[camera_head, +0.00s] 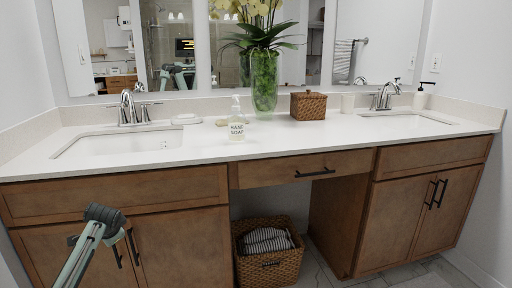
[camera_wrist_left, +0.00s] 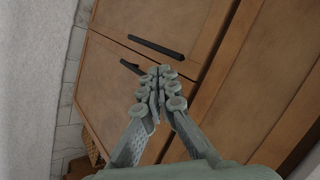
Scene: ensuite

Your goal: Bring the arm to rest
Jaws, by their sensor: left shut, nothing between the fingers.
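My left gripper (camera_wrist_left: 157,75) shows in the left wrist view, its two pale green fingers together and nothing between them. It is in front of the wooden cabinet doors (camera_wrist_left: 110,75), and its tips appear near two black door handles (camera_wrist_left: 157,47). I cannot tell the exact gap. In the head view, part of my left arm (camera_head: 92,240) rises from the bottom left in front of the left cabinet doors (camera_head: 180,240). I cannot make out its fingers there. My right gripper is in neither view.
A white countertop (camera_head: 300,132) spans the wall above the cabinets. On it stand a soap bottle (camera_head: 237,125), a glass vase (camera_head: 264,82) of flowers and a wicker box (camera_head: 308,106). A wicker basket (camera_head: 268,264) with striped towels sits on the floor under the middle drawer (camera_head: 300,170).

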